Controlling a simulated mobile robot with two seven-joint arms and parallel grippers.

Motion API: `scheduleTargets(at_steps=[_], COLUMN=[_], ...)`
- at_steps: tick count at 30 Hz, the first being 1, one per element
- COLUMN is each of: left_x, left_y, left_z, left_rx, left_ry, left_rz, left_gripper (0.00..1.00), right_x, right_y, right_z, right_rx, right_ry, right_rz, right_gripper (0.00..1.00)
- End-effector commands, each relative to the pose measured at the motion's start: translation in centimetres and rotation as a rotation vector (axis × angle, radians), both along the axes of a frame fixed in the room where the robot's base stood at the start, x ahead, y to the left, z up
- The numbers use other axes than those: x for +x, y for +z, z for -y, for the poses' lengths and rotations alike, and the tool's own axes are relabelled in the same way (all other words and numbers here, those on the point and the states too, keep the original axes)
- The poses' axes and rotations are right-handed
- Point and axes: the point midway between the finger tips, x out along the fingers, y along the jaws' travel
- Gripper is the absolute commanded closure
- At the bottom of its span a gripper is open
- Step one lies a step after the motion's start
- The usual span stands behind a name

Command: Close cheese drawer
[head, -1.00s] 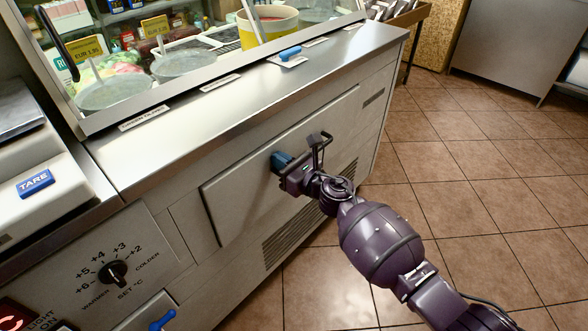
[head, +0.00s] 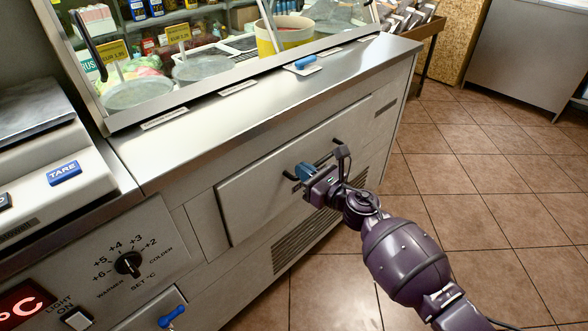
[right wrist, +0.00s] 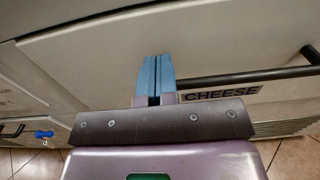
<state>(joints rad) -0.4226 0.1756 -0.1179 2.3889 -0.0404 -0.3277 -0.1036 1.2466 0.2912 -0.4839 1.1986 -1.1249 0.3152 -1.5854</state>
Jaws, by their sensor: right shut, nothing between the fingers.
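The cheese drawer (head: 245,200) is the wide pale front in the counter, and it looks flush or nearly flush with the panel around it. Its dark bar handle (head: 289,176) is partly hidden behind my right gripper (head: 303,171) in the head view. In the right wrist view the blue fingertips (right wrist: 155,75) are shut and empty, pointing at the drawer front (right wrist: 90,50). The handle bar (right wrist: 245,76) runs right from beside them, above the CHEESE label (right wrist: 220,93). I cannot tell whether the fingers touch the front or handle. My left gripper is not in view.
The steel countertop (head: 250,110) lies above the drawer, with a glass display behind it. A scale (head: 60,160) and a temperature knob (head: 128,264) are at the left. A blue-handled latch (head: 171,316) is at lower left. The tiled floor (head: 480,200) at right is clear.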

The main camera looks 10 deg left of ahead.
Motion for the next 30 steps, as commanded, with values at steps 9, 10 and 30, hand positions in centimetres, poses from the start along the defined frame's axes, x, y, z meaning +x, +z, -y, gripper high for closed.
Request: scheduleTargets(at_steps=[9,10,30], left_x=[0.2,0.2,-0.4], left_y=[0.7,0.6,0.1], left_z=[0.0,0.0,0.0], left_rx=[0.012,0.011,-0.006], left_ry=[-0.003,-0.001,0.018], left_rz=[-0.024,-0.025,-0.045], left_gripper=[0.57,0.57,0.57], right_x=[-3.4,-3.7,-5.7], right_y=[0.2,0.1,-0.4], right_z=[5.0,5.4,8.1], right_rx=[-0.002,-0.002,-0.002], right_ry=[0.001,0.001,0.003], right_rz=[0.001,0.000,-0.004], right_gripper=[1.00,1.00,1.00])
